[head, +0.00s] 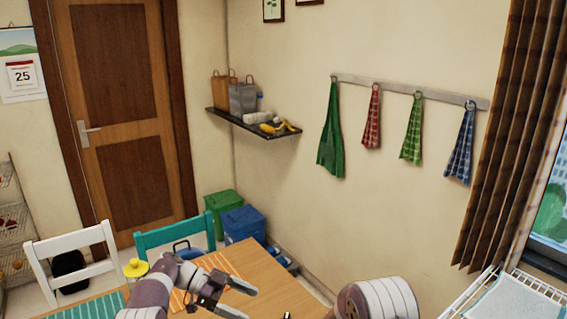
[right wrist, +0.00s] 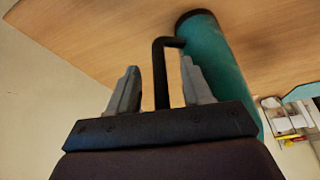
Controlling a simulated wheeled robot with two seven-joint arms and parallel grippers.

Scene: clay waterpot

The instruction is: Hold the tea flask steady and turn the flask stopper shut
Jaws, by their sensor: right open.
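The tea flask (right wrist: 218,72) is a teal cylinder with a black end and a black bent handle (right wrist: 161,75). It shows in the right wrist view against the wooden table. My right gripper (right wrist: 160,82) is open, with the handle between its two grey fingers and the flask body just beyond the right finger. I cannot tell whether a finger touches the handle. In the head view my left gripper (head: 246,301) is over the table with its fingers apart and nothing between them. I cannot make out the flask or its stopper in the head view.
The wooden table (head: 285,292) carries an orange striped mat (head: 222,262) and a teal mat (head: 92,308). A small yellow-topped object (head: 136,268) is left of my left arm. A white chair (head: 75,262) and a teal chair (head: 176,237) stand behind; a white rack (head: 515,295) is at right.

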